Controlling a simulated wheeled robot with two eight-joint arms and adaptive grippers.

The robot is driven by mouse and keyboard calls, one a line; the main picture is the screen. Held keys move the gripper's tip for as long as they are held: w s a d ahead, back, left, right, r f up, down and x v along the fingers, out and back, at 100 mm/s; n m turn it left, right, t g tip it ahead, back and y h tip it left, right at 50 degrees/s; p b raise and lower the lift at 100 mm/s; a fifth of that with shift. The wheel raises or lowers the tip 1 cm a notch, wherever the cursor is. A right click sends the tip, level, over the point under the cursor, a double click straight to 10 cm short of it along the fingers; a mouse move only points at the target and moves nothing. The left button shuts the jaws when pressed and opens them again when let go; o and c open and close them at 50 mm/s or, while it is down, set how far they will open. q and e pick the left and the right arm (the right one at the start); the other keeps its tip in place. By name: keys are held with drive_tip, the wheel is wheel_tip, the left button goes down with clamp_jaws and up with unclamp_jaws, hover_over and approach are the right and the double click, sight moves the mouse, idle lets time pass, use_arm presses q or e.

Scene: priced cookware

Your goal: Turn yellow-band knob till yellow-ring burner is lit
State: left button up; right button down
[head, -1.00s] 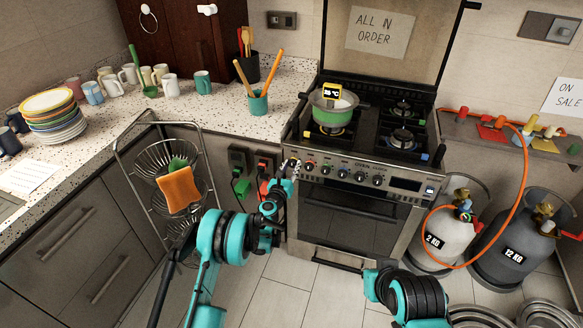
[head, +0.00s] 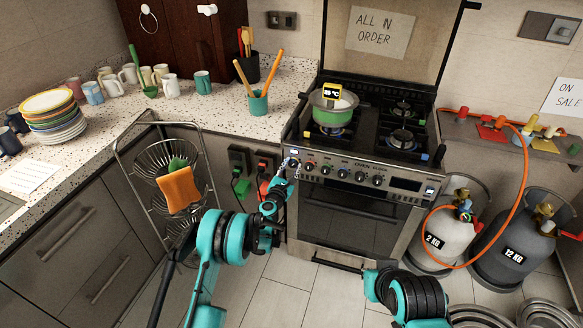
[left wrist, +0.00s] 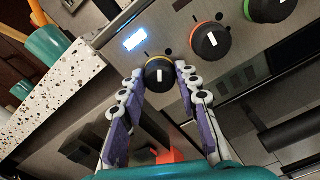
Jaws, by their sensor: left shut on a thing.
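The yellow-band knob (left wrist: 157,76) is a dark knob with a white mark, at the left end of the stove's front panel. Its yellow band partly shows in the left wrist view. My left gripper (left wrist: 160,84) is shut on it, one finger on each side; in the head view the gripper (head: 287,172) is at the panel's left end. The front left burner is under a green-banded pot (head: 331,112), with blue flame (head: 330,131) showing below it. The pot hides most of this burner and its ring. My right gripper is out of view.
A small display (left wrist: 133,38) glows beside the held knob. An orange-band knob (left wrist: 210,42) and a green-band knob (left wrist: 270,8) are close by. A wire rack (head: 150,160) stands left of my left arm. Gas cylinders (head: 447,235) stand right of the stove.

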use_arm(q)
drive_tip(key=m, duration=1.2)
drive_tip(key=shift+m, duration=0.4)
idle(0.3)
drive_tip(key=o, duration=0.9)
drive_tip(key=shift+s, duration=0.1)
drive_tip(key=v, duration=1.2)
